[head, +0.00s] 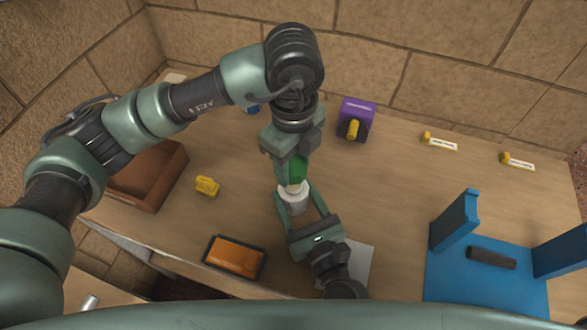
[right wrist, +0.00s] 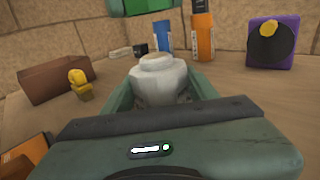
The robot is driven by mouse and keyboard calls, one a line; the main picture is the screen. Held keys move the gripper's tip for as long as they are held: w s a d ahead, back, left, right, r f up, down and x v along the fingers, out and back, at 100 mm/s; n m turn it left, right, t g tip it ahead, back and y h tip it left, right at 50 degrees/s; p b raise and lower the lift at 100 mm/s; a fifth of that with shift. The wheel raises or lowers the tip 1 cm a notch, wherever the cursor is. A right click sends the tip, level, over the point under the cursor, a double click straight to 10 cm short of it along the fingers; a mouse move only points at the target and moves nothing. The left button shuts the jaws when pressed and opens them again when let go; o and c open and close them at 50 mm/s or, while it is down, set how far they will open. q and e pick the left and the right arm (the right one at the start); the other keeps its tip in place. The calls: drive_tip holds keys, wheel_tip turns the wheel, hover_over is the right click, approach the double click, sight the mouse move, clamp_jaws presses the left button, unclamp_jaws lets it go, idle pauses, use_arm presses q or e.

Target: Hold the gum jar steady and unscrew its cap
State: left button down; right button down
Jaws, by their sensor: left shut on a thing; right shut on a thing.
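The white gum jar (head: 293,203) stands upright near the middle of the table, and its pale round top shows in the right wrist view (right wrist: 160,75). My right gripper (head: 298,196) is shut around the jar's body from the front, one finger on each side. My left gripper (head: 294,177) points down above the jar. It is shut on a bright green piece, which looks like the cap (head: 298,168). In the right wrist view this green piece (right wrist: 148,6) sits above the jar top, with a gap between them. Its underside is hidden.
A brown bin (head: 172,178) and a yellow part (head: 207,186) are at left. An orange tray (head: 233,256) lies in front. A purple block (head: 357,109) and labelled yellow plugs stand behind. A blue fixture (head: 440,285) fills the right. The middle right is clear.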

sight(293, 195)
use_arm(q)
drive_tip(key=shift+r, duration=0.5)
use_arm(e)
drive_tip(key=shift+c, duration=1.9)
unclamp_jaws()
use_arm(q)
drive_tip(key=shift+f, duration=0.2)
use_arm(e)
drive_tip(key=shift+s+d+f, duration=0.1)
drive_tip(key=shift+s+d, duration=0.05)
drive_tip(key=shift+s, duration=0.3)
use_arm(q)
wheel_tip(293, 195, down, 3)
drive_tip(key=b, duration=0.3)
drive_tip(key=shift+r, duration=0.2)
use_arm(e)
drive_tip(key=v, duration=0.9)
drive_tip(key=shift+s+d, duration=0.2)
use_arm(q)
drive_tip(key=shift+f, duration=0.15)
use_arm(e)
drive_tip(key=shift+v, duration=0.75)
